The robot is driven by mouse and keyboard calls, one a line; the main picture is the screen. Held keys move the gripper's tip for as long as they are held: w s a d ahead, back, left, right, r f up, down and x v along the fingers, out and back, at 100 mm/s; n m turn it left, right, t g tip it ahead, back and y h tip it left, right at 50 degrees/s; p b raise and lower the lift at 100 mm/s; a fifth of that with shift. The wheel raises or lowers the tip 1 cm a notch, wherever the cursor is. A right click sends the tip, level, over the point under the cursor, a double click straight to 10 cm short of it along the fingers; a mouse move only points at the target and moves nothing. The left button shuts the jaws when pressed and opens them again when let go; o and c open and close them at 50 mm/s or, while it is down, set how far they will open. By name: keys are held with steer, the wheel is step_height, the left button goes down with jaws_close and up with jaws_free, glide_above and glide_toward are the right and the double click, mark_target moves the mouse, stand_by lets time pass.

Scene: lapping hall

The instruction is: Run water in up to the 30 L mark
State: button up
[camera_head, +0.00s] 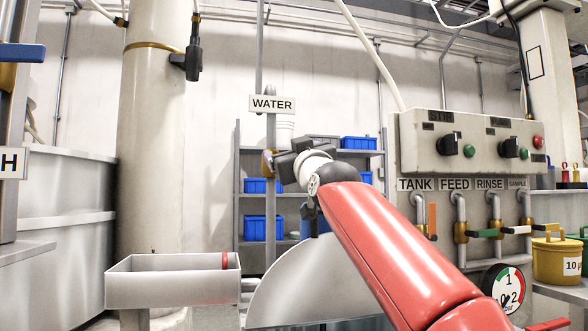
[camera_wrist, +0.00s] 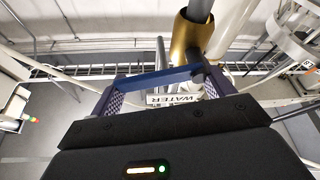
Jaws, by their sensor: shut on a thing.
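The WATER sign (camera_head: 272,104) hangs on a vertical grey pipe (camera_head: 271,215) left of centre. A brass valve body (camera_head: 267,162) sits on that pipe, just left of my gripper (camera_head: 283,164). In the wrist view the brass body (camera_wrist: 190,38) is at the top, with a blue lever (camera_wrist: 165,77) reaching across between my fingers. My gripper (camera_wrist: 163,88) is shut on this lever. The WATER sign (camera_wrist: 174,99) shows upside down behind it. I see no 30 L mark, no water level and no running water in either view.
A pale, round-edged panel (camera_head: 310,285) stands below my red arm. A white trough (camera_head: 170,283) is at lower left. At right are a control box (camera_head: 470,140), several labelled taps and a pressure gauge (camera_head: 504,288). Shelves with blue bins (camera_head: 263,228) stand behind.

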steer(key=shift+s+a+r+n+g+y, duration=0.15)
steer(key=shift+n+g+y, duration=0.15)
steer(key=shift+n, duration=0.3)
steer(key=shift+w+a+r+n+g+y, duration=0.1)
steer(key=shift+n+g+y, duration=0.15)
steer(key=shift+n, duration=0.35)
steer(key=o, duration=1.3)
steer(key=shift+o, duration=0.2)
steer(key=shift+s, duration=0.1)
steer(key=b+v, duration=0.6)
steer(key=v, duration=0.1)
steer(key=shift+s+d+f+b, duration=0.15)
steer(key=shift+s+f+b, duration=0.15)
steer(key=shift+b, duration=0.1)
